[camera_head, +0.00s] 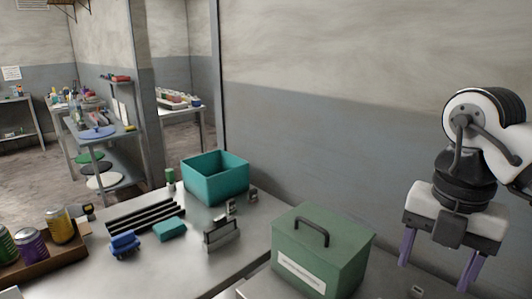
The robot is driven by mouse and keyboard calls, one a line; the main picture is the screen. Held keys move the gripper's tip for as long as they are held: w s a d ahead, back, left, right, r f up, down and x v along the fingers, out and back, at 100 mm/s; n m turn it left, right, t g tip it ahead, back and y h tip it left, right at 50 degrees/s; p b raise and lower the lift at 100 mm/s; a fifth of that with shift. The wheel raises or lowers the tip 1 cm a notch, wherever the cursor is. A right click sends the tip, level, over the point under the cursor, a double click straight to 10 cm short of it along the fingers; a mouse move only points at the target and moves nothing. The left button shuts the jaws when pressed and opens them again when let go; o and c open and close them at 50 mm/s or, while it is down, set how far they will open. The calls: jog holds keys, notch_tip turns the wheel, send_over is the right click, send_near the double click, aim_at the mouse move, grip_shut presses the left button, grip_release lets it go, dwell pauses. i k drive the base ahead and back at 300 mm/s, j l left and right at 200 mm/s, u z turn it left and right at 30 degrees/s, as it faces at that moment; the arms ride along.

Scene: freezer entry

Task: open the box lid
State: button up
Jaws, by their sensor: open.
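A green box (312,262) stands on the metal counter at the lower middle right. It has a dark handle (312,231) on top and a white label (301,273) on its front. Its top looks closed. My gripper (437,267) hangs to the right of the box, pointing down. Its two purple fingers are spread apart with nothing between them. The gripper appears clear of the box. The box's back side is hidden.
An open teal bin (214,182) stands at the back of the counter. Dark bars (146,216), a blue item (124,244), a teal block (170,230) and a metal holder (221,234) lie left of the box. A tray of cans (40,254) is at far left. A wall rises behind.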

aim_at(337, 241)
jog(key=k, duration=0.9)
